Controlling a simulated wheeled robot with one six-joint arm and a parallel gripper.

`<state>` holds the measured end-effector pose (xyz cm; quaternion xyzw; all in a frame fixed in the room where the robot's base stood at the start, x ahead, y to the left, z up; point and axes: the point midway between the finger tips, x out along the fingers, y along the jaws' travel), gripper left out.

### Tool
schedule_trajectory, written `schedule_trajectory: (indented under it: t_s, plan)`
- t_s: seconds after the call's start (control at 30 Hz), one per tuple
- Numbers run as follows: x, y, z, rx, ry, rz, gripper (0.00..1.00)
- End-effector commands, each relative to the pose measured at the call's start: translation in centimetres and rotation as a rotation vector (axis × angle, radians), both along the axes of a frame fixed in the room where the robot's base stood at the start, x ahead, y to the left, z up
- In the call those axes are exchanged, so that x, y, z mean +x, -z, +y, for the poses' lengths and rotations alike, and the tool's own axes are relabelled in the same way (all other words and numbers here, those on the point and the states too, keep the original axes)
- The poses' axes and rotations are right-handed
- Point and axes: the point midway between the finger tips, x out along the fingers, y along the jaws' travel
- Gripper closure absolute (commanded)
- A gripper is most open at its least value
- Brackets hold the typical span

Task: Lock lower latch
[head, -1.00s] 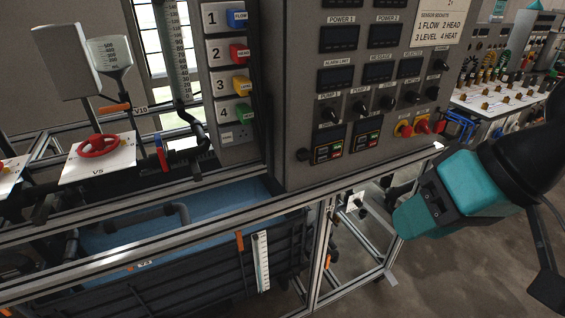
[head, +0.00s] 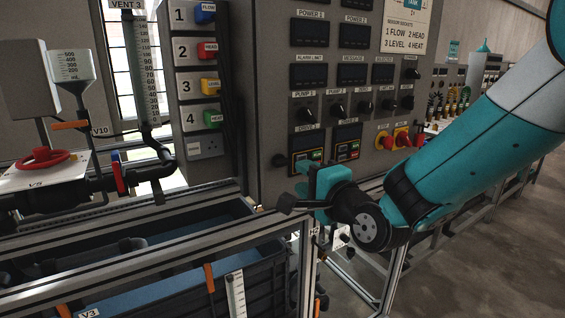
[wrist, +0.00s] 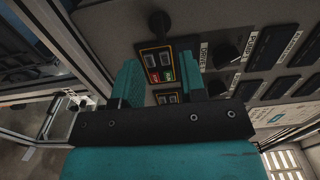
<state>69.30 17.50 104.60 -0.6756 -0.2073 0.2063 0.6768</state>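The black latch also shows at the top of the wrist view (wrist: 160,22), beyond the fingertips.
The drive displays (head: 347,142) and red and yellow switches (head: 402,138) are close to my arm. Aluminium frame rails (head: 130,240) and a blue-lined tank (head: 150,262) lie below left. A red handwheel (head: 42,160) is at far left. Floor is open at lower right.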

Motion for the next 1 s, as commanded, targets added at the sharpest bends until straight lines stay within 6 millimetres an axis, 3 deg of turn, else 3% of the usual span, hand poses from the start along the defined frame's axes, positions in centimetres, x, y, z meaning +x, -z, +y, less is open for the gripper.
schedule_trajectory:
  t_s: [0.47, 1.0]
  plan:
    - [5.6, -0.2, 3.9, -0.001, -0.002, 0.002, 0.62]
    - [6.3, 0.0, 4.3, -0.002, -0.001, 0.001, 0.64]
